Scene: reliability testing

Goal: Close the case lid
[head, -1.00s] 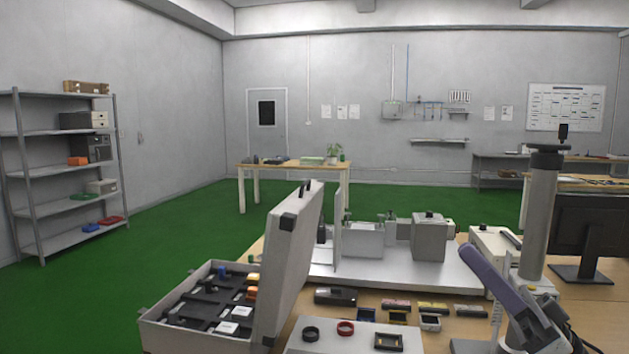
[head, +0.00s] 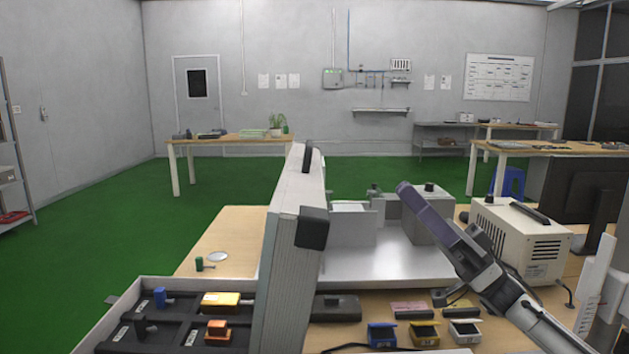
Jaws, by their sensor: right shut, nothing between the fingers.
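The grey case (head: 103,325) stands open at the lower left of the head view, partly cut off by the bottom edge. Its dark insert holds blue, yellow and orange items. The case lid (head: 285,270) stands nearly upright along the case's right side, leaning slightly right, with a dark handle on top and a dark corner piece. My right gripper (head: 404,188) is shut and empty, pointing up and left. In the picture it is to the right of the lid with a clear gap. My left gripper is not in view.
Right of the lid, a grey fixture (head: 425,222) stands on a light plate. A beige instrument (head: 520,245) and dark monitor (head: 590,205) stand farther right. Small open boxes (head: 424,333) lie at the front. The wooden tabletop (head: 225,235) behind the case is mostly clear.

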